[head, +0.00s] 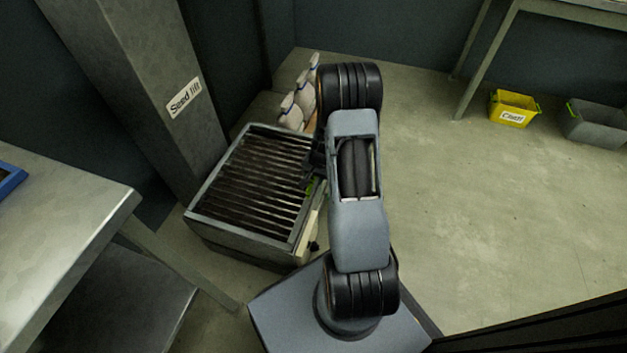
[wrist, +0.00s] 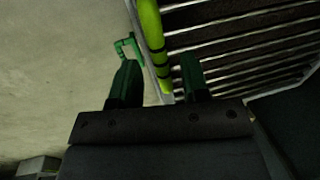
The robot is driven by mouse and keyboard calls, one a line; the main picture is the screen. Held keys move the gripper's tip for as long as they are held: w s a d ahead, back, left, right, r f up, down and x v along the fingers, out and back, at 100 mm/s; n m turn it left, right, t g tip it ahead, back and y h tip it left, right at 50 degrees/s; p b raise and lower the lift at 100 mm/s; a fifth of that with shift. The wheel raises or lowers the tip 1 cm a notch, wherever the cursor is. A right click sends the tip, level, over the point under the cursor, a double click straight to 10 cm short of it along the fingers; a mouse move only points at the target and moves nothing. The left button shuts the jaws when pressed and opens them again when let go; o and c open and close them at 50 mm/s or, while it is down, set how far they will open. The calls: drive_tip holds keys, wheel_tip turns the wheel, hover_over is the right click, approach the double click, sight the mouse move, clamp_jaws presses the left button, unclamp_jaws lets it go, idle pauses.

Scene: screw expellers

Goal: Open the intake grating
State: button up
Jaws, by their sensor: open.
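The intake grating (head: 250,185) is a row of parallel metal bars in a grey frame on a low box, lying flat. Its bars (wrist: 235,45) fill the upper right of the wrist view. A yellow-green bar handle (wrist: 151,28) runs along the grating's edge; only a bit of green shows in the head view (head: 310,187). A small green hooked piece (wrist: 126,46) sits just left of the handle. My gripper (wrist: 160,78) is open, its two green fingertips pointing at the edge with the handle's lower end between them in the picture. Contact cannot be told.
A grey column labelled "Seed lift" (head: 165,90) rises behind the grating. Several sacks (head: 300,98) stand at its far corner. A metal table (head: 70,220) is at left. A yellow bin (head: 513,109) and grey bin (head: 594,122) stand far right. The floor (head: 480,210) at right is clear.

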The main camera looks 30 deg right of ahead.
drive_tip(key=shift+w+f, duration=0.1)
drive_tip(key=shift+f, duration=0.35)
drive_tip(key=shift+c, duration=0.2)
clamp_jaws()
